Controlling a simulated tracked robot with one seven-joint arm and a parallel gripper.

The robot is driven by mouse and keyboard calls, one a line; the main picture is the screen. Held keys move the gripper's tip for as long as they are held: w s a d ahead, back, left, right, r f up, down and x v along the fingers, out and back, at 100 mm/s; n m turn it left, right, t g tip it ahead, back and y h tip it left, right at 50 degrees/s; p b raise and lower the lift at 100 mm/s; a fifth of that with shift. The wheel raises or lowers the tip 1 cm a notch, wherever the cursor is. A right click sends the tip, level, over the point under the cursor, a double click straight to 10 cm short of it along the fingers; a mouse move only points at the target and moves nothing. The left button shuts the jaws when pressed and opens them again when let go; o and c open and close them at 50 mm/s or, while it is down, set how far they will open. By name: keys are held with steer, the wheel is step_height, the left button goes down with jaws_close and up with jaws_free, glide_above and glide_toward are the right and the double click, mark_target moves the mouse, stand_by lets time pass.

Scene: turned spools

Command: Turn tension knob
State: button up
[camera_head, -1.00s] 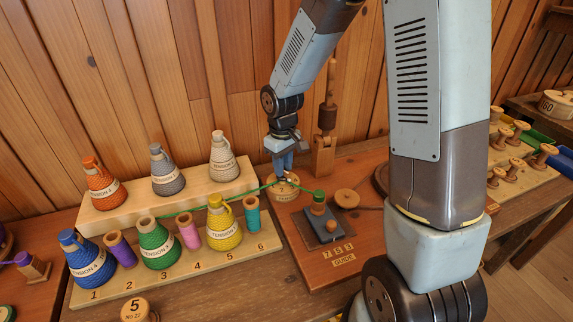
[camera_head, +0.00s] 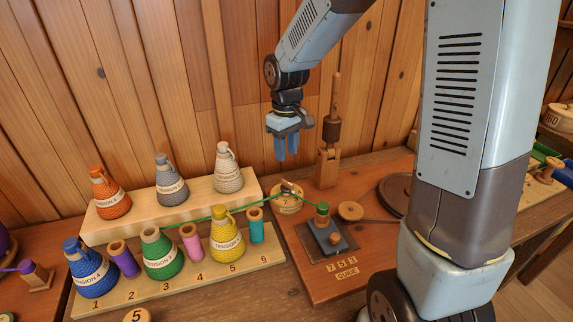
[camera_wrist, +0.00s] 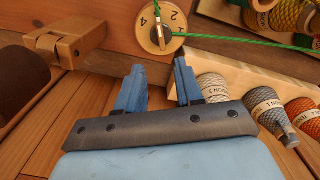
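The tension knob (camera_head: 287,204) is a round wooden dial with a raised metal-and-wood grip on top. It stands on the wooden bench near the end of the shelf. In the wrist view the knob (camera_wrist: 160,36) shows the numbers 2 and 4, with a small metal piece across its face.
An upright wooden post (camera_head: 328,150) stands close to the right of my gripper. A bottle-like white cone (camera_head: 228,170) stands on the raised shelf to its left. A slate block (camera_head: 327,238) and a wooden disc (camera_head: 350,211) lie in front and to the right.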

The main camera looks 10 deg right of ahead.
steer(key=shift+r, duration=1.9)
steer(key=s+d+r+m+t, duration=0.2)
steer(key=s+d+r, duration=0.4)
steer(key=s, duration=0.4)
steer(key=s+d+r+m+t, duration=0.3)
steer(key=s+d+r+m, duration=0.2)
steer(key=s, duration=0.6)
steer(key=d+r, duration=0.2)
steer(key=d, duration=0.1)
steer(key=shift+s+t, duration=0.2)
steer(key=shift+t, duration=0.1)
